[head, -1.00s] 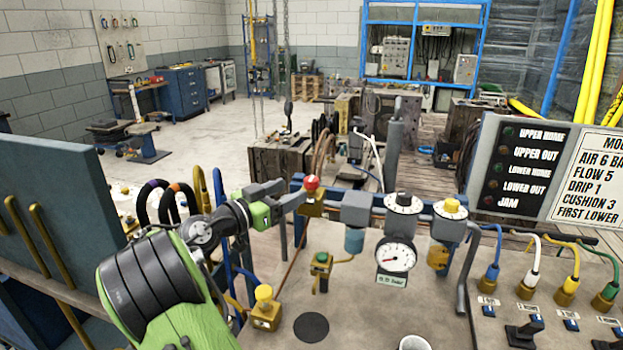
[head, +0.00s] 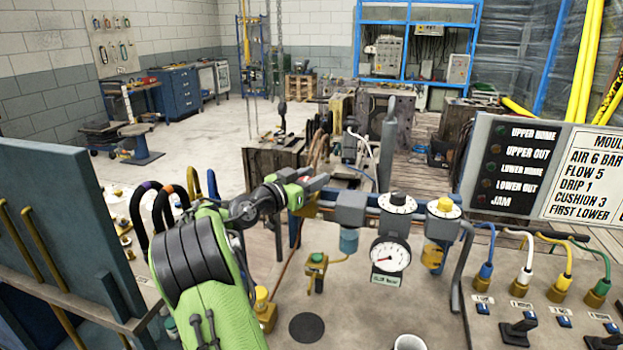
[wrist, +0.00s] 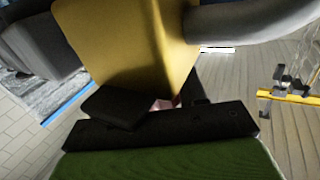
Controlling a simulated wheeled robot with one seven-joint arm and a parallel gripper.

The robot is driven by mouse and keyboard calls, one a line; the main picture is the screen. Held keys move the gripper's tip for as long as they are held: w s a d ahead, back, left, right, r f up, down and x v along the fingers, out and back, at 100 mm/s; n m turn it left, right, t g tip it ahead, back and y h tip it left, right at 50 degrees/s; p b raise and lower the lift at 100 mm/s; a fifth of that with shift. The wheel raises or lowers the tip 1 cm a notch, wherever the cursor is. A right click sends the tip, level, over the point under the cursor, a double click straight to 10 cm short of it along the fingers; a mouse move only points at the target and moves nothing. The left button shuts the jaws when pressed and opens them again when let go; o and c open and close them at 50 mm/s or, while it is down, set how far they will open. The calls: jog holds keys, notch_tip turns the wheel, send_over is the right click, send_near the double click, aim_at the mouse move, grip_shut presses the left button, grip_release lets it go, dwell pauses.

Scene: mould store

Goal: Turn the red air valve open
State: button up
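The red air valve knob (head: 304,180) sits on a brass body (head: 307,208) at the left end of the air line in the head view. My gripper (head: 308,184) reaches it from the left. Its dark fingers lie on both sides of the knob and hide most of it. In the wrist view the brass body (wrist: 130,40) fills the upper middle, and a small reddish patch of the knob (wrist: 165,103) shows between the dark fingers. Whether the fingers press on the knob or stand a little apart from it is not clear.
Right of the valve along the line are a grey block (head: 350,208), a round pressure gauge (head: 390,255) and a yellow-topped unit (head: 443,208). A blue-grey panel (head: 60,215) rises at the left.

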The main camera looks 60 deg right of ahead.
jog(key=shift+c, duration=1.4)
